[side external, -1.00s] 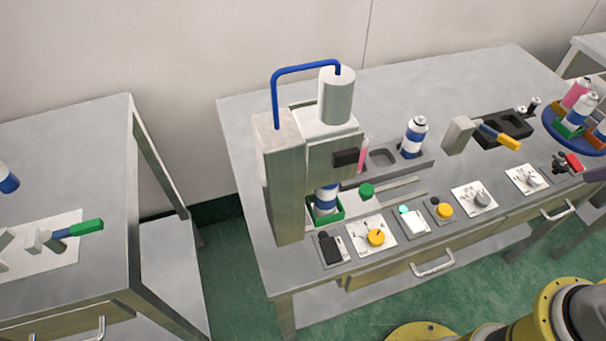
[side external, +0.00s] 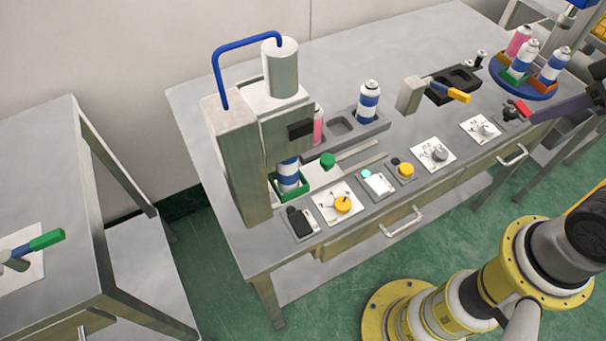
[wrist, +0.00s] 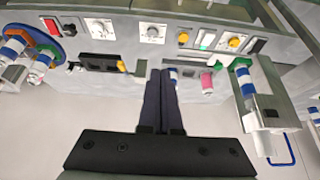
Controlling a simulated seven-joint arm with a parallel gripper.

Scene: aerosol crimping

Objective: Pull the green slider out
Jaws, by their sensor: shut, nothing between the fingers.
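The green slider has a round green knob (side external: 328,160) at the press, beside a light rail. A green holder (side external: 305,187) sits under the press head with a blue-and-white can (side external: 288,174) in it. In the wrist view the green knob (wrist: 217,64) shows small, right of my fingers, near the press. My gripper (wrist: 161,72) is shut and empty, its dark fingers together over the bench. In the side view its dark fingers (side external: 535,117) reach in from the right edge, far from the knob.
The press column (side external: 237,160) stands at the bench's left, with a blue hose on top. Panel knobs line the front edge.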

